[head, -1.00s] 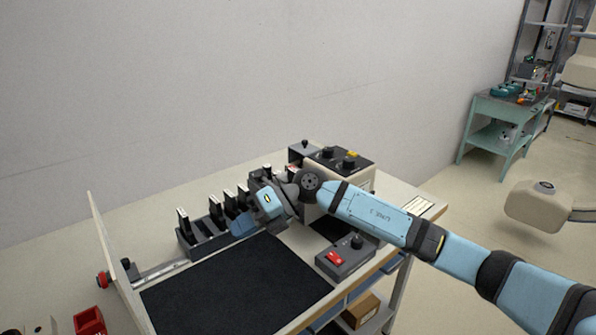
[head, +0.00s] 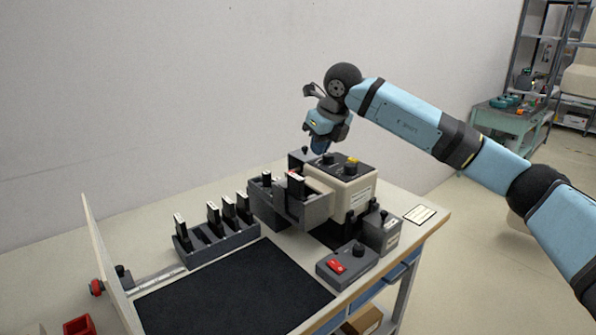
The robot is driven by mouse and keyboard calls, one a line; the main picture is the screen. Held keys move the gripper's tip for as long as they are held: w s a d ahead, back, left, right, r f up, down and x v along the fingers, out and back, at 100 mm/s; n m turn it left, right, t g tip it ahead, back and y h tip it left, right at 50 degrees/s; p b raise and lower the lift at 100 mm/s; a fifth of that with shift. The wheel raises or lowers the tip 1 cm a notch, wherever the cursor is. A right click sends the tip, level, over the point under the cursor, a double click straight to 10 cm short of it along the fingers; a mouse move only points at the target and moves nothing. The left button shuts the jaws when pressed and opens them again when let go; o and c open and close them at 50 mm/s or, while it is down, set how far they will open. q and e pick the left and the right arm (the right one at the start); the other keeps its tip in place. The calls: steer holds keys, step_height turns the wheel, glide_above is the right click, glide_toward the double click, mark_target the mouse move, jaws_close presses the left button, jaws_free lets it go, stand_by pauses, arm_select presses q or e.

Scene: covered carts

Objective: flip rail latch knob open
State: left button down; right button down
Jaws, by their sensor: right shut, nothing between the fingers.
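A metal rail (head: 160,277) runs along the left of the worktable behind the dark mat. At its left end is a pale upright panel (head: 105,255). A red knob (head: 97,288) with a dark part stands at the panel's outer side, and a small black knob (head: 122,270) sits by the rail's end. I cannot tell which is the latch knob or how it is set. My right gripper (head: 320,149) is shut and empty, pointing down above the back of the table near the beige box, far from the rail. My left gripper is not in view.
A grey rack (head: 222,241) holds several black upright pieces. A grey bin (head: 302,211) and a beige box (head: 350,187) with knobs stand behind. A grey switch box (head: 338,270) with a red switch is at front right. The dark mat (head: 235,295) is clear.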

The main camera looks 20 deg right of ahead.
steer(key=w+a+f+p, duration=0.2)
steer(key=w+f, duration=0.5)
steer(key=f, duration=0.2)
steer(key=shift+w+f, duration=0.2)
stand_by(0.3)
